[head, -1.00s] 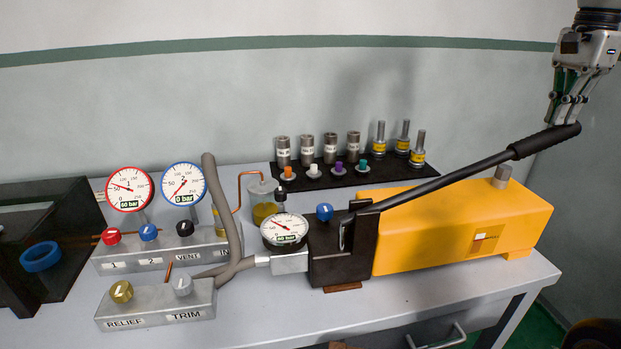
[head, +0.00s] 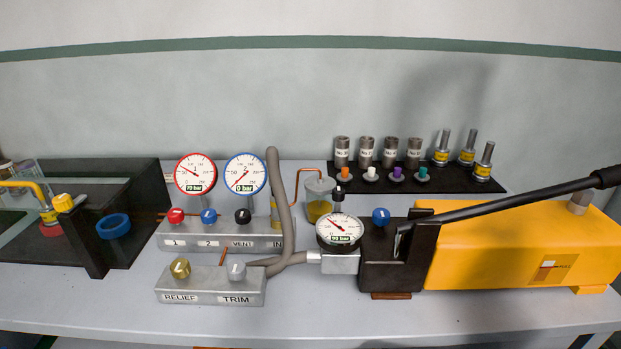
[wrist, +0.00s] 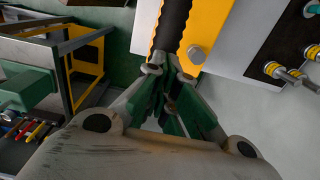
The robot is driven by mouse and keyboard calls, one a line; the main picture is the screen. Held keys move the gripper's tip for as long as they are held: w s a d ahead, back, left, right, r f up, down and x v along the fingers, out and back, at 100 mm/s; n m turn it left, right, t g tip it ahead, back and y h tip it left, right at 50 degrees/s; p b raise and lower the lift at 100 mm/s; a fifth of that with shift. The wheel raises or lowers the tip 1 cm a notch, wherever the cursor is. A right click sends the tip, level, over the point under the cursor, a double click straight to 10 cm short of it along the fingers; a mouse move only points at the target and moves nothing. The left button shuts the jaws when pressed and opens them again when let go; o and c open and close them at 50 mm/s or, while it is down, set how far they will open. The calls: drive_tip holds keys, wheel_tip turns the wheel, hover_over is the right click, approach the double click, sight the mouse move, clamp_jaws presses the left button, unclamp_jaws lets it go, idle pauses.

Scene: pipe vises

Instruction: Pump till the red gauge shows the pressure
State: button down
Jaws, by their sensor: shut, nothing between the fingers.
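The red-rimmed gauge (head: 195,174) stands at the back left; its display appears to read 70 bar. The blue-rimmed gauge (head: 245,174) beside it reads 0 bar. The yellow pump (head: 520,245) has a dark gauge (head: 339,228) at its front, whose small display is hard to read. Its long black lever (head: 500,206) slopes up to the right, and the grip end is cut off by the frame. My gripper (wrist: 170,76) is out of the head view. In the wrist view it is shut and empty, its fingertips at the lever's ribbed black grip (wrist: 172,28).
Red, blue and black knobs sit on the valve block (head: 220,243). The RELIEF and TRIM block (head: 210,287) is in front. A black tray (head: 430,178) of fittings lies behind the pump. A dark frame (head: 140,190) stands at left.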

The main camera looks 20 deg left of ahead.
drive_tip(key=shift+w+d+f, duration=0.1)
drive_tip(key=shift+d+f, duration=0.1)
drive_tip(key=shift+f, duration=0.7)
drive_tip(key=shift+w+d+f, duration=0.1)
drive_tip(key=shift+d+f, duration=0.1)
drive_tip(key=shift+f, duration=0.8)
drive_tip(key=f, duration=0.2)
drive_tip(key=d+f, duration=0.1)
drive_tip(key=f, duration=0.1)
drive_tip(key=shift+w+f, duration=0.1)
drive_tip(key=shift+f, duration=0.1)
drive_tip(key=shift+d+f, duration=0.2)
drive_tip(key=shift+f, duration=2.15)
drive_tip(key=r, duration=0.5)
drive_tip(key=a+r, duration=0.1)
drive_tip(key=r, duration=0.4)
drive_tip(key=a+r, duration=0.1)
drive_tip(key=r, duration=0.4)
drive_tip(key=shift+s+a+r, duration=0.1)
drive_tip(key=shift+s+a, duration=0.3)
